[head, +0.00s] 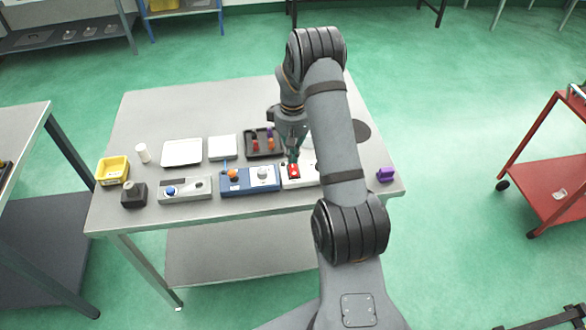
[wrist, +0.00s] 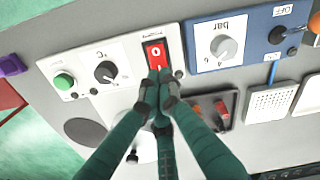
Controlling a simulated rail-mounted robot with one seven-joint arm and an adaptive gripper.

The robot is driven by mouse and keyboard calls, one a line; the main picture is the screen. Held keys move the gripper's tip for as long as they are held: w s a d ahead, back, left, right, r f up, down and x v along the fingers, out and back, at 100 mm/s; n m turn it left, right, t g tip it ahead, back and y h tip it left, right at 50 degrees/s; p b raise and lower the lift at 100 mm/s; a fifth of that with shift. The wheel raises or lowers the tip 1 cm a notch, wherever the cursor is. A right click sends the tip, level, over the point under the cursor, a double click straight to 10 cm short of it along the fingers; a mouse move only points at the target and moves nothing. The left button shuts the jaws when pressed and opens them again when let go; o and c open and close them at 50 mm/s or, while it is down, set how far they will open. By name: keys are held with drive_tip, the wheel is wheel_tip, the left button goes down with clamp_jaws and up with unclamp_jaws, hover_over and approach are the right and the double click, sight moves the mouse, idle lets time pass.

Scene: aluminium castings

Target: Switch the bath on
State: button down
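A white control box (wrist: 132,47) carries a red rocker switch (wrist: 153,52), a black °C knob (wrist: 106,72) and a green button (wrist: 64,81). In the head view the white box (head: 289,184) is at the table's front right, partly hidden by my arm, with its red switch (head: 294,169) showing. My gripper (wrist: 159,77) has its fingertips drawn together at the lower edge of the red switch in the wrist view. It holds nothing that I can see. I cannot tell whether the tips touch the switch. In the head view my gripper (head: 293,158) is just above it.
A blue box (wrist: 228,40) with a "bar" knob and lever stands beside the white box. A dark tray (head: 263,154) with orange-red and purple pieces lies behind.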

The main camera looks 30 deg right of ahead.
sight(293, 165)
drive_tip(key=shift+f+b, duration=0.95)
drive_tip(key=shift+f, duration=0.2)
idle(0.8)
drive_tip(key=shift+r, duration=0.15)
drive_tip(key=shift+r+p, duration=2.6)
drive_tip(key=shift+r, duration=0.85)
drive_tip(key=shift+f, duration=0.15)
wheel_tip(293, 165, down, 7)
drive_tip(key=b, duration=0.5)
drive_tip(key=shift+r, duration=0.25)
